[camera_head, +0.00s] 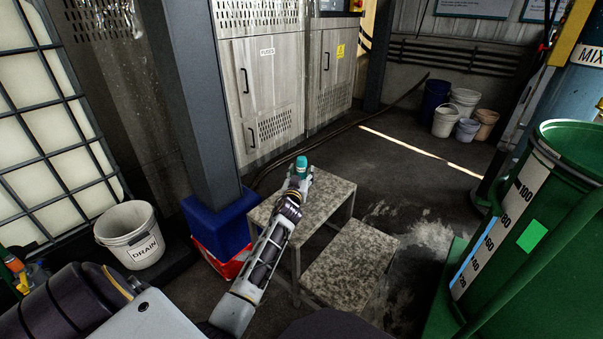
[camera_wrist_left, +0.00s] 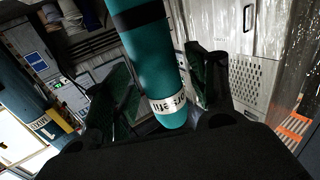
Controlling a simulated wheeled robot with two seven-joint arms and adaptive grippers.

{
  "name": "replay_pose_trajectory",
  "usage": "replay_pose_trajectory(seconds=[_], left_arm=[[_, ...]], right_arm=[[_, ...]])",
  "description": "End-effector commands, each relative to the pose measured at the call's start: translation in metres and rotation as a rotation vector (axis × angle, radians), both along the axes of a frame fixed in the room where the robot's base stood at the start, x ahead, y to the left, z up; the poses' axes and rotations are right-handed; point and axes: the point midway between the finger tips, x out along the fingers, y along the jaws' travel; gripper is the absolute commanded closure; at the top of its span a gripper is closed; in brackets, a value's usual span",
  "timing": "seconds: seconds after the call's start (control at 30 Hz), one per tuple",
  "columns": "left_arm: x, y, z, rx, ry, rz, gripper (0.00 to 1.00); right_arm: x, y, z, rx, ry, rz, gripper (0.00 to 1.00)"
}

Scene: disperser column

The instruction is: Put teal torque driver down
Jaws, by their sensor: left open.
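The teal torque driver (camera_head: 301,162) shows its upper end above my left gripper (camera_head: 299,178), at the top step of the grey speckled step stand (camera_head: 325,198). Its lower part is hidden behind the gripper in the head view, so I cannot see whether it touches the step. In the left wrist view the driver (camera_wrist_left: 152,55), with a black band and a white lettered label, lies between the two dark green-padded fingers. The fingers are spread, with gaps showing beside the driver. My right gripper does not show.
A blue and red crate stack (camera_head: 218,228) stands left of the steps, with a white DRAIN bucket (camera_head: 133,236) further left. The lower step (camera_head: 350,262) is bare. A large green tank (camera_head: 540,220) stands at the right. Several buckets (camera_head: 447,120) stand at the back.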

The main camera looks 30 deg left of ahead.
Motion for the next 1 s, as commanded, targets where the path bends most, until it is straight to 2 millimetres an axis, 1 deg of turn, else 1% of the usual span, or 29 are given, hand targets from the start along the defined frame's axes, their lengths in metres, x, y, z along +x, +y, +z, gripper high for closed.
replay_pose_trajectory(seconds=[0.4,1.0], left_arm=[[-0.036,-0.015,0.001,-0.001,0.001,0.000,0.43],[-0.089,-0.037,0.001,-0.001,0.000,0.001,0.43]], right_arm=[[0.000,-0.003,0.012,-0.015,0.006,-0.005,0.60],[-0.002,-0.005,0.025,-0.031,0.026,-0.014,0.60]])
